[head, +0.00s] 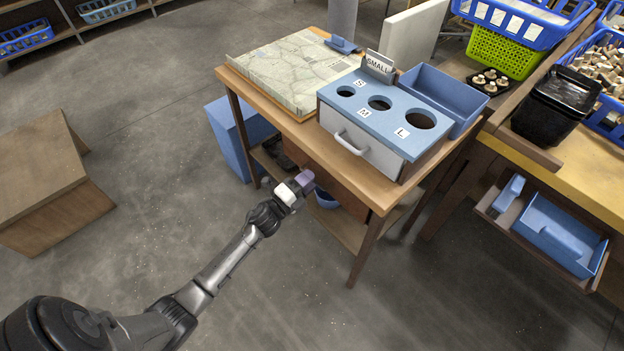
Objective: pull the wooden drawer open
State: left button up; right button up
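The wooden drawer's brown front (335,182) shows under the top of the small wooden table (376,192), partly hidden by my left gripper. It looks shut, but its handle cannot be made out. My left gripper (305,179) is right in front of the drawer front, below the table edge. I cannot tell whether it touches the drawer, or whether its fingers are open or shut. My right gripper is not in view.
A sorting box (362,157) with three holes and a white handle stands on the table beside a map-covered slab (290,70). At right, a pulled-out tray (522,237) holds blue containers. Floor in front is clear.

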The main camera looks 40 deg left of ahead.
pick_arm(q)
jog(key=shift+x, duration=0.75)
grip_shut()
